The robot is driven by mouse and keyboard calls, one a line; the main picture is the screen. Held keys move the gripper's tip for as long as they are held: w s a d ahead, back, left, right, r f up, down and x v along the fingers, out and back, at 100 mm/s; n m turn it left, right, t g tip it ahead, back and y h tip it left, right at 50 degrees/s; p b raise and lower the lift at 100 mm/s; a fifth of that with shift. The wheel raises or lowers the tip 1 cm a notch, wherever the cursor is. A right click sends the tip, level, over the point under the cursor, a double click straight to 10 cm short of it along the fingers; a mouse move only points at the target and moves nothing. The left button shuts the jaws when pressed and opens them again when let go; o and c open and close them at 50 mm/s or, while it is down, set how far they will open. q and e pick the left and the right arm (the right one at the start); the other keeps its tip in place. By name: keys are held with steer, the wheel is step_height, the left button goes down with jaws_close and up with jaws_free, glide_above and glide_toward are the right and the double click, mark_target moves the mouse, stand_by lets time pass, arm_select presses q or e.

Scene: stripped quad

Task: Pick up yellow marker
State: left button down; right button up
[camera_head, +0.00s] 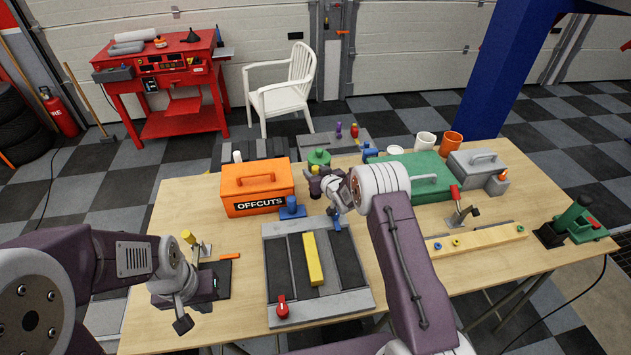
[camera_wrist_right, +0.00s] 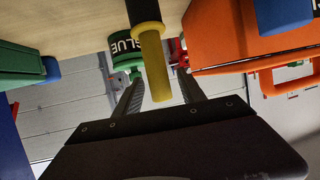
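The yellow marker, a yellow cylinder with a black section, shows in the right wrist view (camera_wrist_right: 153,62). Its yellow end lies between the fingers of my right gripper (camera_wrist_right: 158,86), with small gaps on both sides, so the gripper looks open around it. In the head view a small yellow piece of the marker (camera_head: 315,169) shows beside my right gripper (camera_head: 318,188), in front of the green glue container (camera_head: 318,157); the rest is hidden. My left gripper (camera_head: 194,312) is low at the left front of the table, away from the marker; its finger opening is unclear.
The orange OFFCUTS box (camera_head: 257,205) stands left of the right gripper, and a green case (camera_head: 430,191) stands right. A grey tray (camera_head: 352,290) with a yellow bar (camera_head: 312,259) lies in front. A yellow-topped stand (camera_head: 188,237) is near my left arm.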

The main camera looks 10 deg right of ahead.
jaws_close()
steer(key=shift+r, duration=0.65)
step_height(320, 180, up, 3)
steer(key=shift+s+r+b, duration=0.1)
steer(key=shift+b, duration=0.65)
steer(key=r+b+v, duration=0.1)
steer(key=b+v, duration=0.1)
steer(key=v, duration=1.1)
steer(key=shift+w+r, duration=0.25)
steer(key=shift+r, duration=0.05)
